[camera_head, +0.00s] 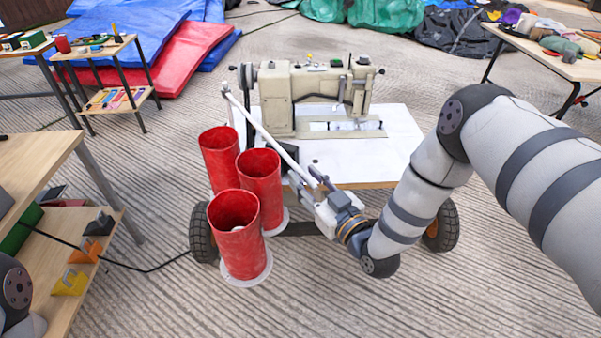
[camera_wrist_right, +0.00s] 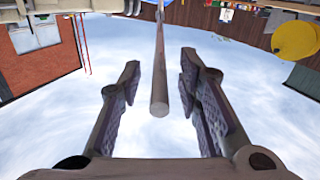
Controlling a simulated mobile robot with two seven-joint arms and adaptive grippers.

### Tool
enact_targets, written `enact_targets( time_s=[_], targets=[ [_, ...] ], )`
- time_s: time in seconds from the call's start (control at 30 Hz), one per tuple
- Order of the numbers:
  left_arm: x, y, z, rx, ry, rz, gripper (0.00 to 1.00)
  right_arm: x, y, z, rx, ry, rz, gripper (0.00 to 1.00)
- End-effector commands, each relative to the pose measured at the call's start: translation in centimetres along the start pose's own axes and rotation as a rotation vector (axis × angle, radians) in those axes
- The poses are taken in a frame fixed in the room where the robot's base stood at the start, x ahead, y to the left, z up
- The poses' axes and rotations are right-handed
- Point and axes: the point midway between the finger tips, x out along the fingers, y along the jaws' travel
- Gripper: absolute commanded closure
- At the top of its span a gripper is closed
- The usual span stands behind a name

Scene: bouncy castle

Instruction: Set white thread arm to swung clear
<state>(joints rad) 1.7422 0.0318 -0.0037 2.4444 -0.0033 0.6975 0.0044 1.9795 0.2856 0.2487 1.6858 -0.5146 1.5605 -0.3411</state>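The white thread arm (camera_head: 262,130) is a thin white rod. It slants from the left side of the beige sewing machine (camera_head: 315,88) down over the cart toward the front right. My right gripper (camera_head: 318,182) is at the rod's lower front end. In the right wrist view my right gripper (camera_wrist_right: 160,72) is open, with the rod (camera_wrist_right: 159,80) between its two fingers and a gap visible on both sides. The rod's blunt end points toward the palm. My left gripper is out of view; only part of my left arm shows at the lower left.
Several red cylinders (camera_head: 238,240) stand close to the rod's left and front. The machine sits on a white-topped wheeled cart (camera_head: 390,150). A wooden shelf table (camera_head: 35,165) stands at the left, with a black cable on the floor. Open floor lies in front.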

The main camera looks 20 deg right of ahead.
Motion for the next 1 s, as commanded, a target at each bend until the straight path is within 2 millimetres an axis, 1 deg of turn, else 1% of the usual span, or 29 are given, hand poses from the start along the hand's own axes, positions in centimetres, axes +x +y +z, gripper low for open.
enact_targets(
  time_s=[0.03, 0.1, 0.2, 0.47, 0.5, 0.57, 0.6, 0.87, 1.0],
  targets=[
    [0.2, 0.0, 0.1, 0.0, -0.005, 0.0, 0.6, 0.8, 0.0, 0.1, 0.0, 0.001, 0.0, 0.69],
    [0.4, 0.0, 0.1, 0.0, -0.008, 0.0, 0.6, 1.8, 0.0, 0.1, -0.001, 0.0, -0.001, 0.69],
    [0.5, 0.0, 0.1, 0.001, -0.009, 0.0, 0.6, 2.5, -0.1, 0.1, 0.0, 0.0, -0.001, 0.69],
    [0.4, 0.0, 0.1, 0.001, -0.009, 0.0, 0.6, 2.7, -0.1, 0.0, 0.0, -0.001, -0.001, 0.69],
    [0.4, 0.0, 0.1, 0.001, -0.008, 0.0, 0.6, 2.7, 0.0, 0.0, 0.0, -0.001, -0.001, 0.78],
    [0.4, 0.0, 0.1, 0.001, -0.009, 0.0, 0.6, 2.7, 0.0, 0.0, 0.0, -0.001, -0.001, 0.91],
    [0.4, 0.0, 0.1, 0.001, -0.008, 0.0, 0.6, 2.7, 0.0, 0.0, 0.0, -0.001, -0.001, 1.0],
    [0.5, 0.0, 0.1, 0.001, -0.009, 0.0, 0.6, 2.7, 0.0, 0.1, 0.0, -0.002, -0.002, 1.0],
    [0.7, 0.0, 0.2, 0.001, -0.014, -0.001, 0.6, 2.5, 1.0, 0.3, -0.002, -0.002, -0.016, 1.0]
  ],
)
